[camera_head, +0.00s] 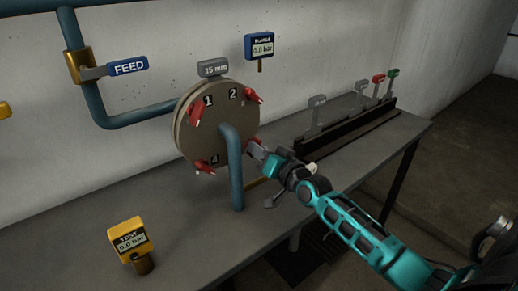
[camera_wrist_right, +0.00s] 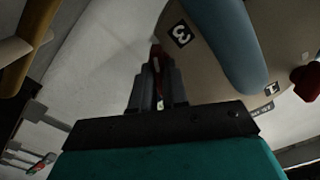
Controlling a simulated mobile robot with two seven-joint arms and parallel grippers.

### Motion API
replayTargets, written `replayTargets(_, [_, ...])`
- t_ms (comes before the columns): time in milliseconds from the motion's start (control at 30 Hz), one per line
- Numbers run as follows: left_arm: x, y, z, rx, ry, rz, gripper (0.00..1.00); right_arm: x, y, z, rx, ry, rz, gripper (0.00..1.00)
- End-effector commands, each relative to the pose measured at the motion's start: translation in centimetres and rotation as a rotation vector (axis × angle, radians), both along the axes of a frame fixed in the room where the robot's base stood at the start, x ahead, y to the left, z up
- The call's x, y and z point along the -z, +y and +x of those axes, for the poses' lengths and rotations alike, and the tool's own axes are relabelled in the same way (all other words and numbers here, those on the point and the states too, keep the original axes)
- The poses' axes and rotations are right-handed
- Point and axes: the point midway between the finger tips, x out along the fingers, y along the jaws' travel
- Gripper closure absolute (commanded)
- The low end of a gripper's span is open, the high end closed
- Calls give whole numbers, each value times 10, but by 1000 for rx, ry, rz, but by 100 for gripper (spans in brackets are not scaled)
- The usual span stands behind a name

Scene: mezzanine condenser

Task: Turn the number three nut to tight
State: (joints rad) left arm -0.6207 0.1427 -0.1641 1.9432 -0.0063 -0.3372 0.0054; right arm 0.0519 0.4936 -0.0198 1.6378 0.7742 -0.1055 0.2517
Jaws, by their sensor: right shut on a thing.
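The round flange cover (camera_head: 200,138) stands upright on the bench, with red-handled nuts around its rim and the numbers 1, 2 and 4 showing in the head view. In the right wrist view the number 3 plate (camera_wrist_right: 181,34) sits beside my fingers. My right gripper (camera_head: 257,152) is at the flange's right edge. In the right wrist view its fingers (camera_wrist_right: 158,80) are shut on the red number three nut (camera_wrist_right: 156,56), mostly hidden between them. The nuts by 1 (camera_head: 196,113), 2 (camera_head: 252,95) and 4 (camera_head: 205,167) are free. My left gripper is not in view.
A blue pipe (camera_head: 235,170) rises in front of the flange, close to my right gripper. A grey 15 mm tag (camera_head: 213,68) tops the flange. A yellow test gauge (camera_head: 130,238) stands front left. A dark rack (camera_head: 345,128) with tagged tools is at the right.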

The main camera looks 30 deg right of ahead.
Motion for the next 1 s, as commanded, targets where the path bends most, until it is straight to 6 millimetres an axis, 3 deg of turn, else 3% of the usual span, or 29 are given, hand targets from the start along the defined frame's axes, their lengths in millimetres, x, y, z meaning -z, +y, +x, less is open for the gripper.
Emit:
replayTargets(467, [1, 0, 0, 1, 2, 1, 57, 0, 0, 0, -1, 2, 16, 100])
replayTargets(500, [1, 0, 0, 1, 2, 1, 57, 0, 0, 0, -1, 2, 16, 82])
replayTargets(733, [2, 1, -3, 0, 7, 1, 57, 0, 0, 0, 0, 1, 13, 61])
replayTargets(1000, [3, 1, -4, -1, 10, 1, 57, 0, 0, -1, 0, 1, 12, 61])
